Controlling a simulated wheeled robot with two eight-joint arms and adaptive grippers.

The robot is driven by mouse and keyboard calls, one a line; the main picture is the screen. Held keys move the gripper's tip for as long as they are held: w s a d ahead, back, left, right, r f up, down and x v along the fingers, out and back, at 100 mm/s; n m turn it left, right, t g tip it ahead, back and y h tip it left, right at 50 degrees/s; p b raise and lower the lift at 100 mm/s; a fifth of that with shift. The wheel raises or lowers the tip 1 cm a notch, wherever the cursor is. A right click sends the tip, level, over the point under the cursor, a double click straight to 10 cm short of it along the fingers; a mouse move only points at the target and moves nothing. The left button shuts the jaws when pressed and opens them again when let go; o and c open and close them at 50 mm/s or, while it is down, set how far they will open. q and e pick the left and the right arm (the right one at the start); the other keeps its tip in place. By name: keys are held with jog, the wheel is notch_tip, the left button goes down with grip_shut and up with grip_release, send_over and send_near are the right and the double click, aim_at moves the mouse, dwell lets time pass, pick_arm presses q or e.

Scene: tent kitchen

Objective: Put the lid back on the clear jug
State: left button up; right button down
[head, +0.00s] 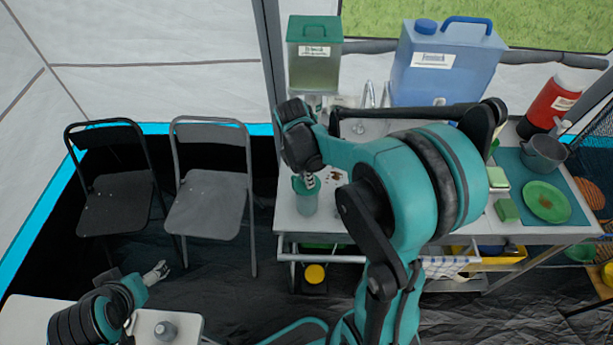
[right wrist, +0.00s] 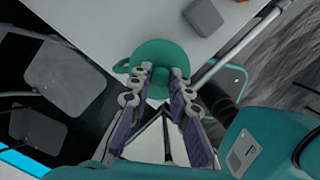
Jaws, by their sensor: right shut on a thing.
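The clear jug (head: 307,204) stands upright near the left front edge of the white counter. Its round green lid (head: 299,186) is at the jug's top; I cannot tell whether it is seated or just above. My right gripper (head: 312,181) reaches down from above and is shut on the lid. In the right wrist view the lid (right wrist: 152,52) lies at the fingertips of the right gripper (right wrist: 160,80) and hides the jug's body. My left gripper (head: 160,270) is low at the left, away from the jug, with its fingers too small to judge.
A green-topped dispenser (head: 314,68) and a large blue water container (head: 445,65) stand at the counter's back. A green plate (head: 546,202), grey pot (head: 543,153) and red flask (head: 550,105) are at the right. Two folding chairs (head: 207,205) stand left of the counter.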

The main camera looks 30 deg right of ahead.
jog(key=c, duration=0.9)
grip_release()
jog(key=shift+o, duration=0.2)
jog(key=shift+r+p, duration=2.55)
jog(key=shift+r, duration=1)
grip_shut()
